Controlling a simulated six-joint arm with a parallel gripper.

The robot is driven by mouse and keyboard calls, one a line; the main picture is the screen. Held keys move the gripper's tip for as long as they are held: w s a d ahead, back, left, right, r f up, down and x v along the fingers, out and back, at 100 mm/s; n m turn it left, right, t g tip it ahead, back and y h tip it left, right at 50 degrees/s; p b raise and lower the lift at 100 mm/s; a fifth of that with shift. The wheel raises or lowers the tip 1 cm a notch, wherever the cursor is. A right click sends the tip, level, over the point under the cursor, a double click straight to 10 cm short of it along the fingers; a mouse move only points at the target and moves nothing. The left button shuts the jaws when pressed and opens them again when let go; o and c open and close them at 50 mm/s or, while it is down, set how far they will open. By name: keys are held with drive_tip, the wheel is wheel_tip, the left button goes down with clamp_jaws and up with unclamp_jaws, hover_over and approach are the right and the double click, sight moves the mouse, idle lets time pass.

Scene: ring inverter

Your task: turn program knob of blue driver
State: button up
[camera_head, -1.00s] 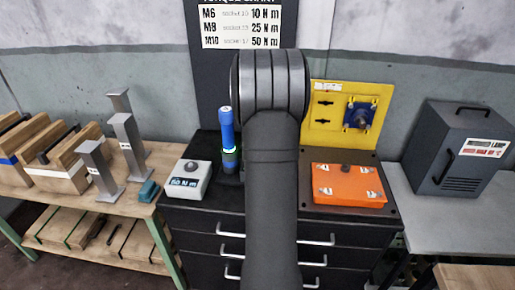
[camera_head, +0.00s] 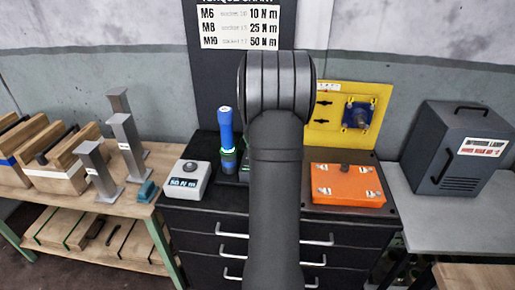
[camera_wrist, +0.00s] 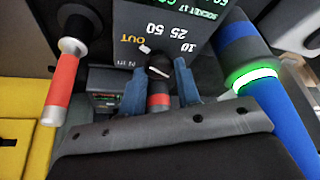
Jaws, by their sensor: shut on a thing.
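The blue driver (camera_head: 226,128) stands upright left of my arm in the head view, with a green glowing ring low on its body. In the wrist view the blue driver (camera_wrist: 262,85) runs down the right side, apart from my fingers. A dark panel (camera_wrist: 195,22) carries the marks 10, 25, 50 and OUT. Below these marks is a small dark knob (camera_wrist: 159,67) with a white line. My gripper (camera_wrist: 160,72) has its two blue-grey fingers on either side of the knob, shut on it. A red-banded piece (camera_wrist: 158,100) shows between the fingers. My arm hides the gripper in the head view.
A red-handled tool (camera_wrist: 65,80) is at the left in the wrist view. In the head view, a grey box (camera_head: 184,180) reading 50 N m stands left of the driver. An orange plate (camera_head: 345,190) and a yellow panel (camera_head: 325,130) are right of my arm.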

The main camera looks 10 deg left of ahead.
drive_tip(key=o, duration=1)
drive_tip(key=shift+c, duration=0.2)
drive_tip(key=v, duration=1.7)
drive_tip(key=shift+r, duration=0.2)
drive_tip(key=x, duration=1.7)
drive_tip(key=shift+f, duration=0.2)
